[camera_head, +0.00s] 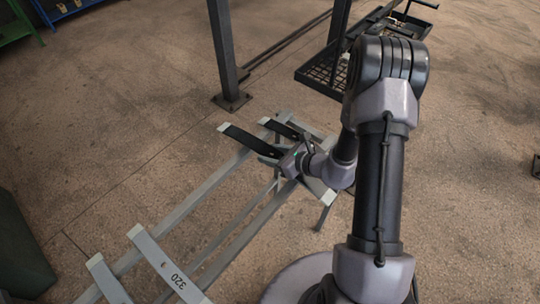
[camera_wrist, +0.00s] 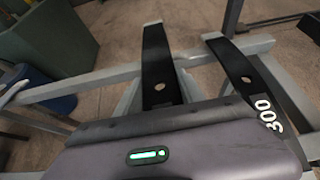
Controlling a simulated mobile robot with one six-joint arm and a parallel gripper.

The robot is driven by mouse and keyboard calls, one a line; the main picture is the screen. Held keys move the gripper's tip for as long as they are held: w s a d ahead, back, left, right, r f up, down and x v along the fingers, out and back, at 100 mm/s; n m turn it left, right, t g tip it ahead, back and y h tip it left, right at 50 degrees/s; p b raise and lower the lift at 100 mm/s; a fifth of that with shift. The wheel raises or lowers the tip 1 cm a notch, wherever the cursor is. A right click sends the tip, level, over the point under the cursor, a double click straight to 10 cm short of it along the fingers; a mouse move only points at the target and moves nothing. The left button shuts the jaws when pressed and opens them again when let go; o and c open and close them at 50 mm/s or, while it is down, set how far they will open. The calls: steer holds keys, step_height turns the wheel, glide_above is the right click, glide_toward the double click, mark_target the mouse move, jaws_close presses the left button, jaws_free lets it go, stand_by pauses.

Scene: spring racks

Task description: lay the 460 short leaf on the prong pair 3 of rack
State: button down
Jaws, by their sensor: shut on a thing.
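My gripper (camera_head: 276,156) is shut on a black leaf (camera_head: 248,140) with a pale tip, above the far end of the grey rack (camera_head: 180,213). In the wrist view the held leaf (camera_wrist: 157,65) points away from me and has a round hole; no number on it is visible. It overlaps the rack rails in the picture, but I cannot tell whether it touches them. A second black leaf (camera_head: 284,129), marked 300 in the wrist view (camera_wrist: 240,72), lies beside it to the right. The gripper body hides the fingers and the held leaf's near end.
A grey bar marked 320 (camera_head: 160,262) and another pale-tipped bar (camera_head: 108,281) lie across the rack's near end. A dark post (camera_head: 223,50) stands behind the rack. A black mesh tray (camera_head: 322,76) is at the back right. A green bin (camera_head: 20,255) stands at left.

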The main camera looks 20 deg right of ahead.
steer(key=d+p, duration=0.1)
steer(key=d, duration=0.4)
steer(key=s+d+r+p, duration=0.1)
steer(key=d, duration=0.4)
steer(key=d+p, duration=0.1)
steer(key=d, duration=0.4)
steer(key=shift+s+d+r, duration=0.2)
steer(key=shift+s+d, duration=0.1)
steer(key=shift+s, duration=0.1)
